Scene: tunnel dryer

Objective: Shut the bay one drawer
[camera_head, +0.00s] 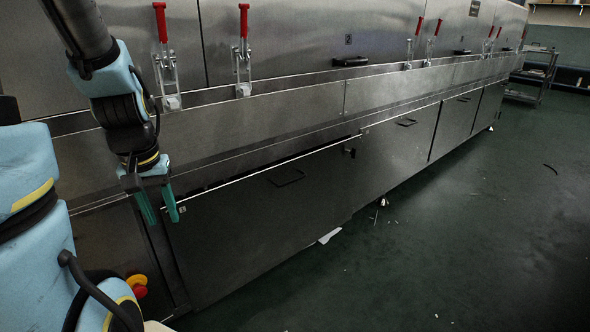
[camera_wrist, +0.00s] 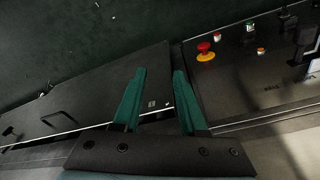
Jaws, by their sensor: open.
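The bay one drawer (camera_head: 262,215) is a wide dark metal front low on the dryer, with a bar handle (camera_head: 287,178) near its top. Its top edge stands out from the body, with a dark gap behind it, so it appears partly open. In the wrist view the drawer front (camera_wrist: 95,92) runs left from the fingers, with a small label near its end. My gripper (camera_head: 162,220) is open and empty, its green fingers pointing down by the drawer's left end. The fingers (camera_wrist: 160,72) also show in the wrist view. Whether they touch the drawer, I cannot tell.
Red-handled toggle clamps (camera_head: 243,50) line the panels above. A red emergency stop (camera_wrist: 204,47) sits on a control panel beside the drawer's end. More closed fronts (camera_head: 395,150) continue right. Scraps (camera_head: 329,236) lie on the green floor, which is otherwise mostly open at right.

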